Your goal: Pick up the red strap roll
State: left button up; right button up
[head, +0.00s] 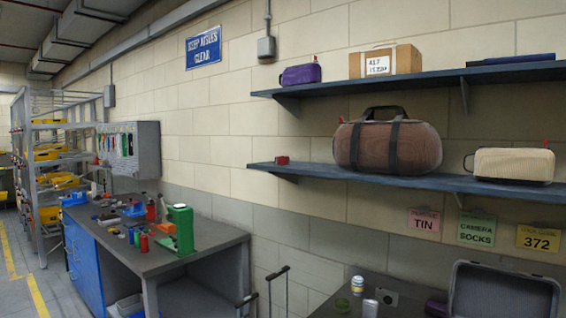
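A small red item (282,160), which looks like the red strap roll, sits near the left end of the lower wall shelf (310,169). It stands apart from the large brown duffel bag (423,148) to its right. It is small in the view, so its details are hard to make out. Neither of my grippers shows in the head view.
The upper shelf (440,79) overhangs the lower one, with a purple bag (300,74) and a cardboard box (405,59). A beige case (512,164) stands at the lower shelf's right. Below are an open suitcase (503,292), cans and a cluttered workbench (215,236).

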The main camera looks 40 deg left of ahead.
aim_at(282, 160)
jog(key=u, duration=1.3)
jog(key=i+j+z, duration=0.25)
jog(key=z, duration=0.25)
jog(key=i+j+z, duration=0.2)
jog(key=j+z, duration=0.3)
jog(key=l, duration=0.1)
